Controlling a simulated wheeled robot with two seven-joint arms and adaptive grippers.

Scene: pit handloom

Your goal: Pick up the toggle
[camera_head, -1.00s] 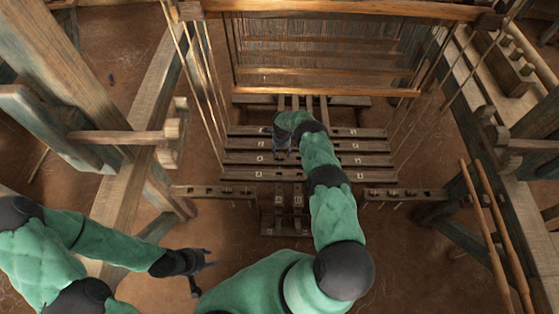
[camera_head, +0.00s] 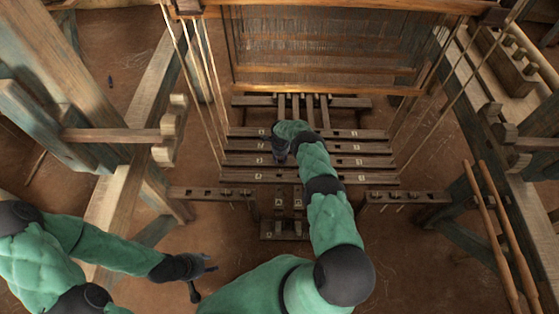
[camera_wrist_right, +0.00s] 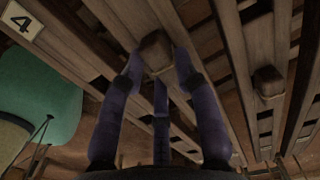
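The toggle (camera_wrist_right: 156,50) is a small brown wooden block on a slatted wooden board. In the right wrist view it sits between the fingertips of my right gripper (camera_wrist_right: 158,68). The fingers are spread on either side of it, with narrow gaps seeming to show, so the gripper looks open around it. In the head view my right gripper (camera_head: 279,150) is over the left part of the slats, and the hand hides the toggle there. My left gripper (camera_head: 204,278) is open and empty, low over the floor at the lower left.
A second wooden block (camera_wrist_right: 268,82) sits on a neighbouring slat at the right. A number 4 label (camera_wrist_right: 22,22) is at the upper left. Several numbered slats (camera_head: 350,162) lie below the loom's warp frame (camera_head: 320,60). Upright cords hang at both sides.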

